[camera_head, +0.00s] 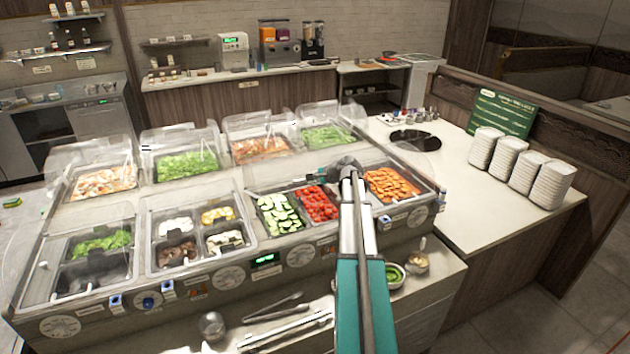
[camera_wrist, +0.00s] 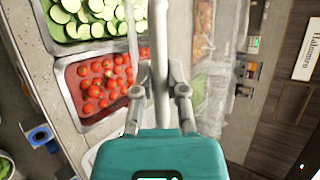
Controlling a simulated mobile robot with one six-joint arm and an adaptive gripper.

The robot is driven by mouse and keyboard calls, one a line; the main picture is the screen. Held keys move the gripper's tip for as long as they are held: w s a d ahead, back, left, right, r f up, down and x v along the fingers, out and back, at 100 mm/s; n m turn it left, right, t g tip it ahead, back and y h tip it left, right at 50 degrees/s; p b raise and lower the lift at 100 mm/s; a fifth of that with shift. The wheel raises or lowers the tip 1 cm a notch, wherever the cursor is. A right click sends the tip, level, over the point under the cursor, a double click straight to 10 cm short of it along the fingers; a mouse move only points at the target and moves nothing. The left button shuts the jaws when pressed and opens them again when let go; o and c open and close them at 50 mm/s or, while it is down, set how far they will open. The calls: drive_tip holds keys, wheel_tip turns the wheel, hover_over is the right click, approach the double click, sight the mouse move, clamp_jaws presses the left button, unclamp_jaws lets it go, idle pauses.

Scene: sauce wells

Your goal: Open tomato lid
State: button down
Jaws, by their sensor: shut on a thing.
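Red tomatoes (camera_head: 318,204) fill an uncovered well in the front counter, between sliced cucumber (camera_head: 279,213) and carrots (camera_head: 385,184). The tomatoes (camera_wrist: 98,86) also show in the wrist view, left of my gripper. My gripper (camera_head: 345,165) is above the back edge of the tomato and carrot wells. In the wrist view my gripper (camera_wrist: 161,82) is shut on a pale bar-like part of the clear tomato lid (camera_wrist: 205,65). The lid stands raised, seen nearly edge-on, with its panel to the right of the fingers. My arm hides part of the well's right side.
Clear covers (camera_head: 178,141) stand over the back row of food wells. Stacked white bowls (camera_head: 520,160) and a green sign (camera_head: 502,112) are on the right counter. Tongs (camera_head: 272,308) and small bowls (camera_head: 394,275) lie on the front ledge.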

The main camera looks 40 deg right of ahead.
drive_tip(key=w+d+r+p, duration=0.1)
drive_tip(key=w+r+p, duration=0.2)
drive_tip(key=w+d+r+p, duration=0.1)
drive_tip(key=w+r+p, duration=0.2)
drive_tip(key=r+p, duration=0.1)
drive_tip(key=w+r+p, duration=0.3)
drive_tip(key=r, duration=0.1)
drive_tip(key=shift+w+d+r, duration=0.1)
drive_tip(key=shift+w+d, duration=0.2)
drive_tip(key=shift+d, duration=0.1)
drive_tip(key=shift+w+d+r+p, duration=0.2)
drive_tip(key=shift+w+r+p, duration=0.25)
drive_tip(key=shift+w+p, duration=0.3)
drive_tip(key=c, duration=0.9)
unclamp_jaws()
drive_tip(key=shift+c, duration=0.2)
drive_tip(key=shift+s, duration=0.1)
